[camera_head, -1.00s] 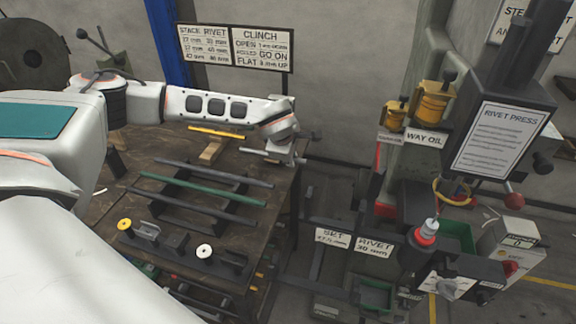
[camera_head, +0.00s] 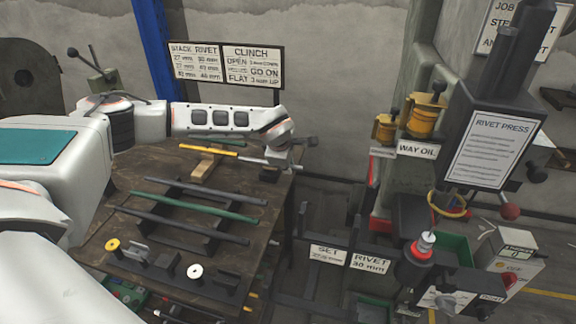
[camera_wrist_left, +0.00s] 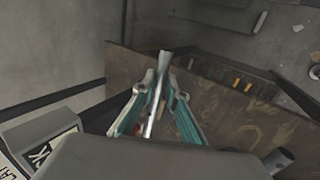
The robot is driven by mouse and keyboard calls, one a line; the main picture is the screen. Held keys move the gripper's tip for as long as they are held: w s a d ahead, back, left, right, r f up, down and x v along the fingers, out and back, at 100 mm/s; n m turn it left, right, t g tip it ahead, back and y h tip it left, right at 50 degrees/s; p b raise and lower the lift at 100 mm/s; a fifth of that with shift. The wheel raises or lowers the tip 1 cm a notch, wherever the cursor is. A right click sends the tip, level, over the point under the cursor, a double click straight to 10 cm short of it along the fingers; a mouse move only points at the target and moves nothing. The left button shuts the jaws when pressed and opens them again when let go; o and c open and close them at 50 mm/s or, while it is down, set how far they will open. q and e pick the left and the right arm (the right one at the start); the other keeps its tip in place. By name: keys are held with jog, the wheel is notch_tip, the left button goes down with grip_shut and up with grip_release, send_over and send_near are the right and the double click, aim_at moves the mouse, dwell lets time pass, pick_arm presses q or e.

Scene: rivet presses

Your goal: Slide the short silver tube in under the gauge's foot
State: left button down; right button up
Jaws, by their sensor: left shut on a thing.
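My left gripper (camera_head: 282,160) is at the far right corner of the wooden bench, its fingers small and partly hidden in the head view. In the left wrist view the gripper (camera_wrist_left: 160,95) is shut on a silver tube (camera_wrist_left: 163,65), which lies lengthwise between the teal-sided fingers. In the head view a pale silver length (camera_head: 252,160) shows just left of the gripper. I cannot pick out the gauge or its foot for certain. A dark fixture (camera_head: 150,270) with a yellow and a white round knob stands at the bench's front. My right gripper is not in view.
Grey and green rods (camera_head: 190,195) lie across a black rack on the bench. A yellow rod (camera_head: 208,149) rests on a wooden block (camera_head: 207,168). The rivet press (camera_head: 490,150) stands at the right beyond a floor gap, with low rails (camera_head: 322,254) before it.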

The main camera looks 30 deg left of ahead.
pick_arm(q)
jog(key=shift+f, duration=0.35)
jog(key=c, duration=2)
grip_release()
jog(key=shift+o, duration=0.2)
jog(key=v, duration=1.2)
